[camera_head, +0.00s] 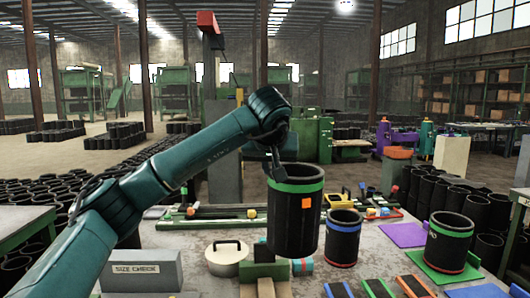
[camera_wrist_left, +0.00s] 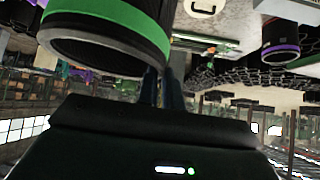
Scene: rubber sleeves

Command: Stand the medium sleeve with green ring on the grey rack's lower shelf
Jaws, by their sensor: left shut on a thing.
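A black sleeve with a green ring near its top and an orange square on its side (camera_head: 294,228) hangs upright from my left gripper (camera_head: 275,172). The gripper is shut on the sleeve's rim at its left side. In the left wrist view the sleeve (camera_wrist_left: 108,25) shows upside down beside the fingers (camera_wrist_left: 163,88). A second black sleeve with a green ring (camera_head: 447,245) stands on a green mat at the right. I cannot make out the grey rack or its lower shelf. My right gripper is not in view.
A blue-ringed sleeve (camera_head: 342,240) stands just right of the held one. Green blocks (camera_head: 263,271) lie below it, and a round cream lidded thing (camera_head: 226,258) is to the left. A "SIZE CHECK" block (camera_head: 146,270) stands at front left. A purple mat (camera_head: 402,235) is bare.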

